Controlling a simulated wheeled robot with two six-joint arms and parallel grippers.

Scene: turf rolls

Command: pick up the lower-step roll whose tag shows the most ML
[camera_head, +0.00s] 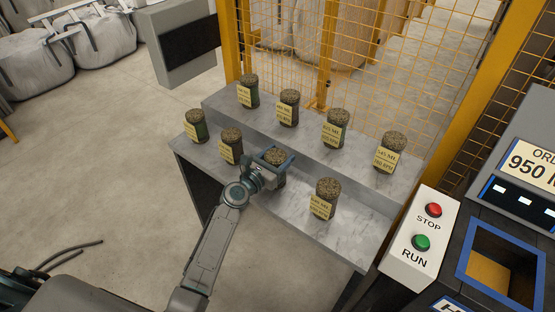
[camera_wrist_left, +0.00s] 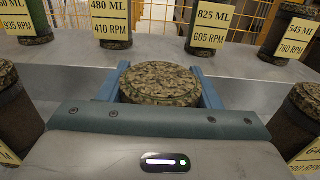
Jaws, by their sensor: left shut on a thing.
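My left gripper (camera_head: 274,162) is shut on a turf roll (camera_head: 275,155) at the lower step. In the left wrist view the roll's speckled top (camera_wrist_left: 160,86) sits between the two blue fingers; its tag is hidden. I cannot tell whether its base touches the step. The other lower-step rolls are a left one (camera_head: 196,118), one beside it (camera_head: 231,136) and a right one (camera_head: 326,188). Their tags are too small to read surely in the head view. The right roll's tag (camera_wrist_left: 308,158) is cut off in the wrist view. My right gripper is not in view.
Several upper-step rolls stand behind; wrist-view tags include 480 ML (camera_wrist_left: 110,20), 825 ML (camera_wrist_left: 210,27) and 545 ML (camera_wrist_left: 296,42). The grey stepped stand (camera_head: 350,235) backs onto a yellow mesh fence (camera_head: 290,45). A STOP/RUN box (camera_head: 420,235) and 950 M… sign (camera_head: 535,170) are right.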

